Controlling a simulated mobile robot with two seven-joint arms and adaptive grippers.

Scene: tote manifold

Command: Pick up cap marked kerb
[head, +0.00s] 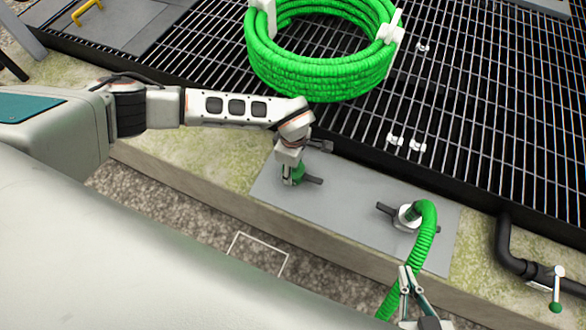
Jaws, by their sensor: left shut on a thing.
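My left gripper (289,178) points down over the grey plate on the kerb. It is shut on a small green cap (299,171), which the fingers partly cover. A dark lever or handle (314,181) sticks out just right of the cap. No marking can be read, and I cannot tell whether the cap is seated or raised. My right gripper (408,280) is at the lower edge beside the green hose; its finger opening is unclear.
The ribbed green hose (426,240) runs from a white fitting (406,217) on the grey plate (345,205) to the bottom edge. A coiled green hose (320,85) lies on the black grating (480,110). A black pipe with a green-handled valve (555,306) stands at right.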

